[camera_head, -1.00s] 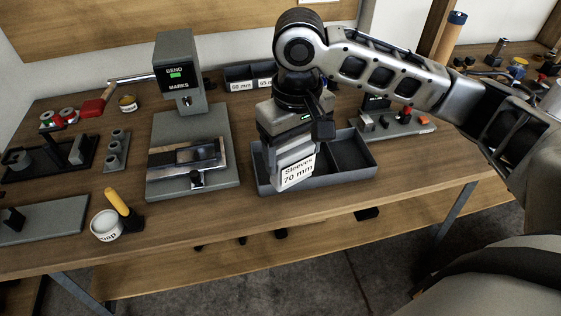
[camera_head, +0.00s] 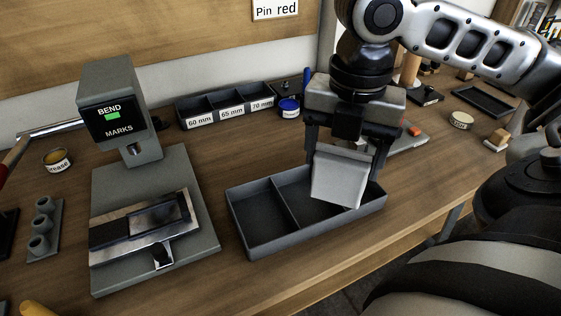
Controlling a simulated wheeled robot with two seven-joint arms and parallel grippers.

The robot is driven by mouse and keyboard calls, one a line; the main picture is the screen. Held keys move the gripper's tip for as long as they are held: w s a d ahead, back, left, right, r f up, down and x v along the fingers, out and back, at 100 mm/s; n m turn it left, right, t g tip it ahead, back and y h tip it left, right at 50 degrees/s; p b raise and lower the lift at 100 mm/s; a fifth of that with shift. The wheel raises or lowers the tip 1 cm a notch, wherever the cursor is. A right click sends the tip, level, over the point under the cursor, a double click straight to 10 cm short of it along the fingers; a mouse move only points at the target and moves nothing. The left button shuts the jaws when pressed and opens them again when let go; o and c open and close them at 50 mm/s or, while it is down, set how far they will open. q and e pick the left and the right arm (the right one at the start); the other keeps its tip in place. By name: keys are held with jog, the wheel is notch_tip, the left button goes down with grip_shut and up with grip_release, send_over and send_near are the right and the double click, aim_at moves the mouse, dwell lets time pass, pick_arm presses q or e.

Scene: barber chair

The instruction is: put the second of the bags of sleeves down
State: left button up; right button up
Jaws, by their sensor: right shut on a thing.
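My right gripper (camera_head: 345,150) points down over the right compartment of a dark two-compartment tray (camera_head: 262,248). It is shut on a light grey bag of sleeves (camera_head: 338,180), which hangs tilted between the fingers. The bag's lower edge is at or just above the tray; I cannot tell whether it touches the floor of the compartment. No label shows on the side of the bag facing me. The left compartment of the tray is empty. The bag and gripper hide part of the right compartment. My left gripper is not in view.
A bending press (camera_head: 118,115) with a grey base stands left of the tray. Behind is a bin row (camera_head: 228,112) marked 60, 65 and 70 mm, with a blue-lidded tin (camera_head: 288,107) beside it. A grease tin (camera_head: 56,160) is at far left. The wood front of the tray is clear.

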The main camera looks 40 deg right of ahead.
jog(key=w+a+f, duration=0.2)
jog(key=w+f, duration=0.1)
jog(key=f, duration=0.1)
jog(key=w+a+f+b, duration=0.1)
jog(key=w+a+f, duration=0.1)
jog(key=w+f, duration=0.2)
jog(key=w+a+f, duration=0.3)
jog(key=w+f, duration=0.1)
jog(key=shift+f, duration=0.3)
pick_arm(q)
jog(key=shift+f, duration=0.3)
pick_arm(e)
jog(key=o, duration=1)
jog(key=shift+f, duration=0.1)
jog(key=shift+o, duration=0.2)
